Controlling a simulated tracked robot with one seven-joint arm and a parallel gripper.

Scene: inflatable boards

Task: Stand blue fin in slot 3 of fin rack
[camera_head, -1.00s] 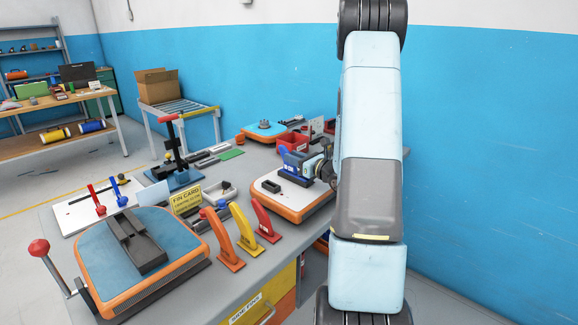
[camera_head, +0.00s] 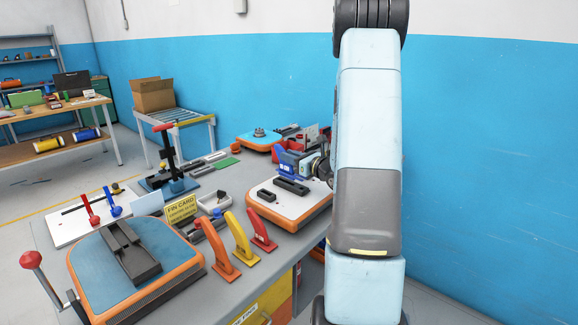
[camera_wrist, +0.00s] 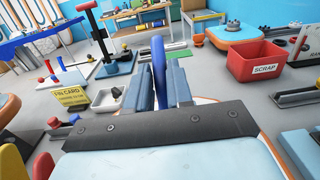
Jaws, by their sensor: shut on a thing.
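My gripper (camera_head: 290,163) is over the white-topped, orange-edged board (camera_head: 315,203). In the wrist view its two grey-blue fingers (camera_wrist: 159,88) are shut on the blue fin (camera_wrist: 159,62), which stands upright between them. The fin's lower part is hidden by the gripper. Orange (camera_head: 217,246), yellow (camera_head: 242,238) and red (camera_head: 262,231) fins stand in a row along the bench's front edge. I cannot tell for sure which dark fixture is the fin rack, and no slot numbers are readable.
Long and short dark blocks (camera_head: 291,186) sit on the white-topped board below my gripper. A blue-topped board (camera_head: 160,245) lies front left. A yellow fin card (camera_head: 180,209) and a white tray (camera_head: 214,201) stand mid-bench. A red scrap bin (camera_wrist: 256,62) is to the right in the wrist view.

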